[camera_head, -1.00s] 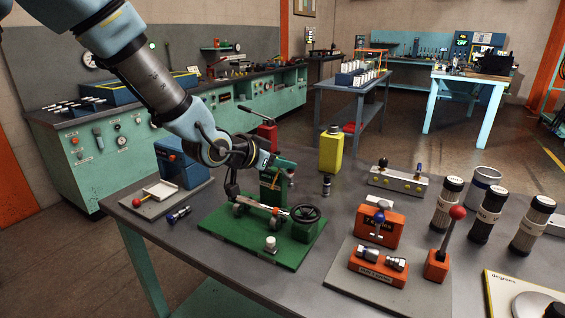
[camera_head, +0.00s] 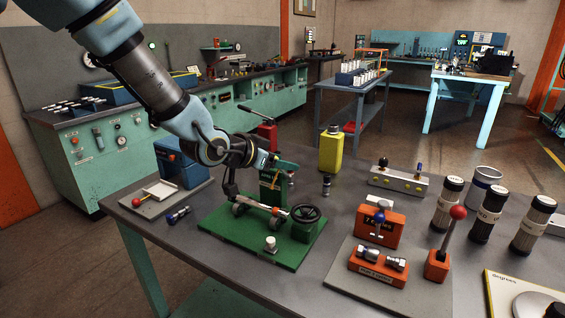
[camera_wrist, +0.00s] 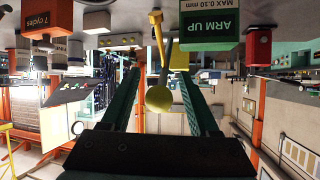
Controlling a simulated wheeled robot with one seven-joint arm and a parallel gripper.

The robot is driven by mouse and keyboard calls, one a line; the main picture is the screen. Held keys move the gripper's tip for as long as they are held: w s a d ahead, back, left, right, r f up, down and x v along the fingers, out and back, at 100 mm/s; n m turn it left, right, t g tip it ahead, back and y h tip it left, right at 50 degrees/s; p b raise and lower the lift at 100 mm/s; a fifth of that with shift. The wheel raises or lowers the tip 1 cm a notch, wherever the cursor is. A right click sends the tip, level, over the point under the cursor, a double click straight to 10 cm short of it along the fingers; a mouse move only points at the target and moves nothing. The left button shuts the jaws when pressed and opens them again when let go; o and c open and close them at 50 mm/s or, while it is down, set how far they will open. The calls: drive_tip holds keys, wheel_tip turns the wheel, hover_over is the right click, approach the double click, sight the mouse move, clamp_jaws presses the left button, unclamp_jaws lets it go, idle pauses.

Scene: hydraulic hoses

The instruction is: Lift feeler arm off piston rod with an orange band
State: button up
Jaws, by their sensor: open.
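A green fixture (camera_head: 250,240) on the table carries a piston rod (camera_head: 258,206) lying across rollers, with an orange mark near its middle. A handwheel (camera_head: 305,213) stands at the rod's right end. A green post (camera_head: 270,187) rises behind the rod. My gripper (camera_head: 283,165) is above the post and hides part of it. In the wrist view, my gripper's two dark green fingers stand apart, with a yellow ball knob (camera_wrist: 159,98) on a grey stem between them. The knob seems to belong to the feeler arm. A green block (camera_wrist: 212,27) reads "ARM UP". Contact with the feeler arm cannot be told.
A yellow bottle (camera_head: 330,150) stands behind the fixture. Orange blocks (camera_head: 378,226), a red-knobbed lever (camera_head: 437,262) and several dark cylinders (camera_head: 488,214) are right. The table's front edge is near the fixture.

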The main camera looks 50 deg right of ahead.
drive_tip(key=v, duration=1)
drive_tip(key=shift+a, duration=0.25)
drive_tip(key=shift+c, duration=0.3)
